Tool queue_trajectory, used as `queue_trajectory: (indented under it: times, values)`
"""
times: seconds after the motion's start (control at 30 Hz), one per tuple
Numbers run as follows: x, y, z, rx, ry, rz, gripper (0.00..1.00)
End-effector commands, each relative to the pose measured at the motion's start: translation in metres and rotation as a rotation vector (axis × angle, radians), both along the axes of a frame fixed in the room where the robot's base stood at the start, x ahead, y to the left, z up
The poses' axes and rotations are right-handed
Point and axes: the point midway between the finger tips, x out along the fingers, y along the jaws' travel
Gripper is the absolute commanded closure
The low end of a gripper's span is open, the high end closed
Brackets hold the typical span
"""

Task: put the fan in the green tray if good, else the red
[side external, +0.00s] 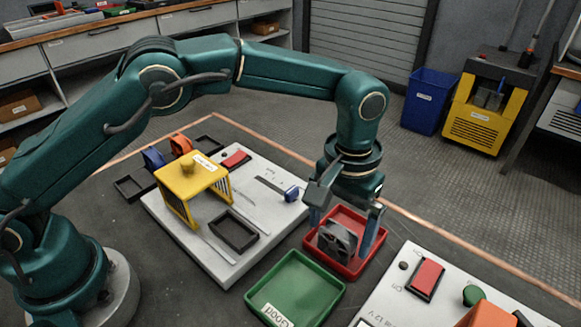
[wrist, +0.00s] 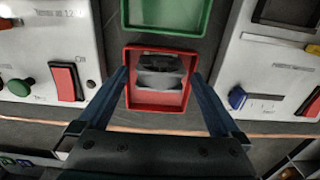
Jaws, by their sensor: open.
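The fan (side external: 338,240) is a dark grey square unit. It sits in the red tray (side external: 373,262), tilted in the side view. In the wrist view the fan (wrist: 160,70) lies inside the red tray (wrist: 157,101). My gripper (side external: 345,228) is open just above the red tray, with its fingers on either side of the fan and apart from it. The wrist view shows my gripper's fingers (wrist: 160,88) spread wider than the tray. The green tray (side external: 295,290), with a label reading "Good", is empty in front of the red tray. It also shows in the wrist view (wrist: 165,29).
A white panel (side external: 180,232) on the left carries a yellow guard (side external: 193,181), a red switch (side external: 236,159), a blue-handled slider (side external: 291,193) and an empty black frame (side external: 234,232). Another panel (side external: 395,292) at right has a red switch (side external: 427,277) and green knob (side external: 473,295).

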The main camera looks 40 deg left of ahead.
Motion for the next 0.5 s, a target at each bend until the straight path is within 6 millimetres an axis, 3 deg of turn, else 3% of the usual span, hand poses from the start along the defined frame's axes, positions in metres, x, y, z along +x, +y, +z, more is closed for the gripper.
queue_trajectory:
  times: [0.23, 0.5]
  values:
    - [0.001, 0.000, 0.043, -0.003, -0.005, 0.000, 0.00]
    - [0.000, 0.000, 0.062, -0.001, -0.001, 0.000, 0.00]
